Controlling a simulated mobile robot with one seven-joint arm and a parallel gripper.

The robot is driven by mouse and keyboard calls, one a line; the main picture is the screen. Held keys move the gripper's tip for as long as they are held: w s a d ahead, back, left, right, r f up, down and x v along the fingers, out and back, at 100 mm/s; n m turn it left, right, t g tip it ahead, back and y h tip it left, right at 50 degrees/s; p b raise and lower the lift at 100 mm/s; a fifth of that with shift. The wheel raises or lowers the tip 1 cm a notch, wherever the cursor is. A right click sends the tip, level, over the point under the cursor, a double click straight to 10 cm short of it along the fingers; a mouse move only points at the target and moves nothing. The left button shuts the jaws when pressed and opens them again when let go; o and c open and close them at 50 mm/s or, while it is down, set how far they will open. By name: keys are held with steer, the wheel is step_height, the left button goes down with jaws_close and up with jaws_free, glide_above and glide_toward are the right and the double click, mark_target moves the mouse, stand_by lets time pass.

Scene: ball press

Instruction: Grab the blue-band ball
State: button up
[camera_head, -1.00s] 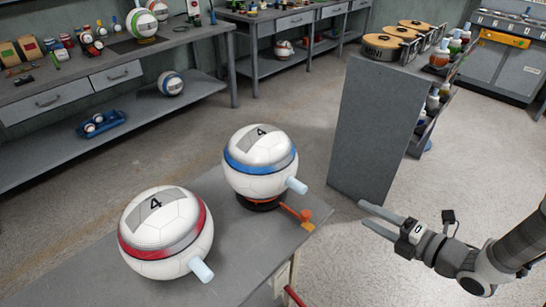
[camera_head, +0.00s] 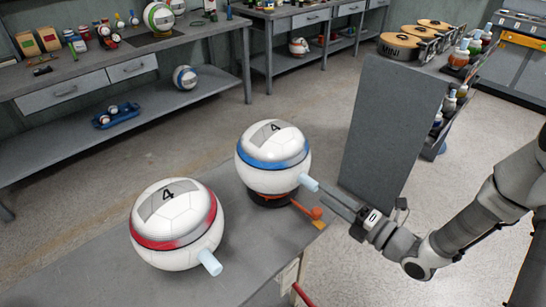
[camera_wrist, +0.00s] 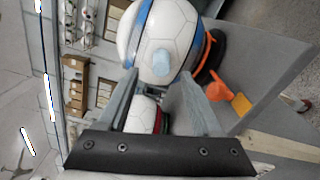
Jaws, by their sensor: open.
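The blue-band ball (camera_head: 273,160) is white with a blue band and a grey patch marked 4. It sits on a dark round base (camera_head: 268,199) at the right end of the near table. A pale blue peg (camera_head: 308,182) sticks out of its right side. My gripper (camera_head: 338,200) is just right of the ball, with its fingers pointing at the peg. In the wrist view my gripper (camera_wrist: 158,88) is open, and the peg (camera_wrist: 163,63) shows ahead between the fingertips. I cannot tell whether the fingers straddle the peg.
A red-band ball (camera_head: 177,224) with its own peg stands to the left on the same table (camera_head: 100,285). An orange lever (camera_head: 310,212) juts out beside the dark base. A grey cabinet (camera_head: 385,125) stands behind my gripper.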

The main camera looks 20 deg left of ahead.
mark_target(312, 185)
steer(key=x, duration=0.5)
steer(key=shift+w+a+f, duration=0.1)
steer(key=shift+w+a, duration=0.05)
steer(key=shift+a, duration=0.15)
steer(key=shift+c, duration=0.4)
jaws_close()
stand_by(0.8)
